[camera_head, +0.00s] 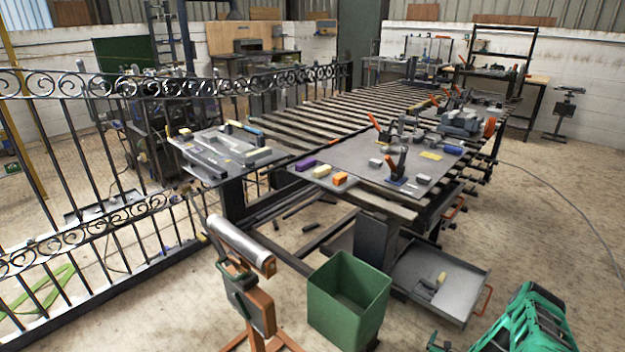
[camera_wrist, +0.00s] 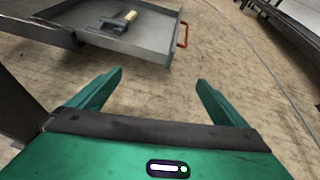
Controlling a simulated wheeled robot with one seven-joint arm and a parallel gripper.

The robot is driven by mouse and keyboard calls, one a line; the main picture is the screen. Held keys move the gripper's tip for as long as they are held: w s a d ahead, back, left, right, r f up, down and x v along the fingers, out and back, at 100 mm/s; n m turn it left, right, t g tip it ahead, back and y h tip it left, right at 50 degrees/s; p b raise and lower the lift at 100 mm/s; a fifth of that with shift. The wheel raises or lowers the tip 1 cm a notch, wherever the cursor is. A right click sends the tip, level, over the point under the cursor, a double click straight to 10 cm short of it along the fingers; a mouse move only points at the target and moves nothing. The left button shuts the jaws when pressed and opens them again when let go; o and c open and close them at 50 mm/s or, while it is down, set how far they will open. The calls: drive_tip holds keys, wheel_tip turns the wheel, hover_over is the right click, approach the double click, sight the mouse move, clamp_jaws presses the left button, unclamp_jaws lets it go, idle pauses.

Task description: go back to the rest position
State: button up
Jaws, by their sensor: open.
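My gripper shows in the wrist view (camera_wrist: 158,88) as two green fingers spread wide apart with nothing between them. Bare floor lies beyond the fingertips. In the head view, the green arm end (camera_head: 530,322) is at the lower right corner, over the floor and to the right of the workbench. Its fingers are hard to make out there. The grey tray (camera_head: 462,262) under the bench lies to the upper left of my gripper and is apart from it. A small tool with a light handle (camera_wrist: 125,20) lies in that tray.
The slatted workbench (camera_head: 300,120) carries a metal plate (camera_head: 335,155) with coloured blocks and clamps. A green bin (camera_head: 348,300) and a roller stand (camera_head: 240,245) stand in front. The scroll gate (camera_head: 100,200) is at left.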

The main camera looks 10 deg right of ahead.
drive_tip(key=w+r+n+t+y, duration=0.1)
drive_tip(key=w+r+n+y, duration=0.2)
drive_tip(key=w+r+n, duration=0.45)
drive_tip(key=w+r+n+y, duration=0.2)
drive_tip(key=w+r+n, duration=0.3)
drive_tip(key=r, duration=0.5)
drive_tip(key=s+a+r+n+g+y, duration=0.15)
drive_tip(key=r+n, duration=0.35)
drive_tip(key=r, duration=0.5)
drive_tip(key=a+r+n+g+y, duration=0.1)
drive_tip(key=a+r+n+g, duration=0.15)
drive_tip(key=r+n, duration=0.55)
drive_tip(key=s+a+r+n+g, duration=0.2)
drive_tip(key=s+a+r+n, duration=0.15)
drive_tip(key=s+r, duration=0.65)
drive_tip(key=s+a+r+n+g, duration=0.15)
drive_tip(key=s+a+r, duration=0.25)
drive_tip(key=s+r, duration=0.6)
drive_tip(key=s+a+r+n+g+y, duration=0.1)
drive_tip(key=s+a+r+n, duration=0.2)
drive_tip(key=s, duration=0.8)
drive_tip(key=s+a+r+n+g+y, duration=0.1)
drive_tip(key=s+a+r+n+g, duration=0.1)
drive_tip(key=s+a+r+n, duration=0.2)
drive_tip(key=s+a+r, duration=0.3)
drive_tip(key=s+a, duration=0.1)
drive_tip(key=s, duration=0.4)
drive_tip(key=shift+r, duration=0.25)
